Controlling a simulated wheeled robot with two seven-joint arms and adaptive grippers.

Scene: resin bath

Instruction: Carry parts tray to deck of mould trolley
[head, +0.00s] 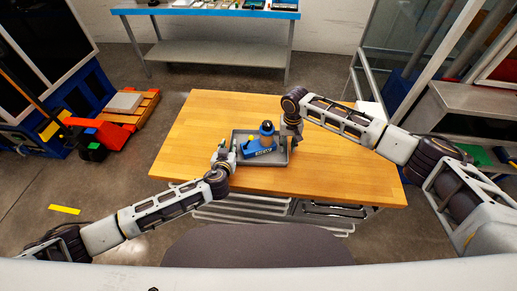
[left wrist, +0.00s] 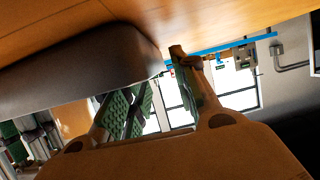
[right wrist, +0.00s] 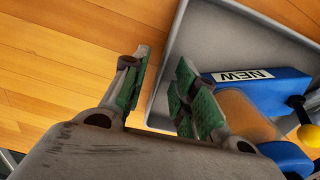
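The grey parts tray (head: 240,136) lies on the wooden table top, with a blue part (head: 259,146) marked NEW inside it. My left gripper (head: 223,153) is at the tray's left side; in the left wrist view its fingers (left wrist: 160,85) are apart, close to a grey body that looks like the tray. Contact cannot be told. My right gripper (head: 289,130) is at the tray's right side. In the right wrist view its fingers (right wrist: 160,85) are apart, one on each side of the tray's wall (right wrist: 168,65).
The wooden table (head: 330,165) has free room around the tray. A blue-edged bench (head: 215,12) stands at the back. An orange pallet truck (head: 110,125) with a grey block is on the left floor. Metal frames and a grey cabinet (head: 470,100) stand at right.

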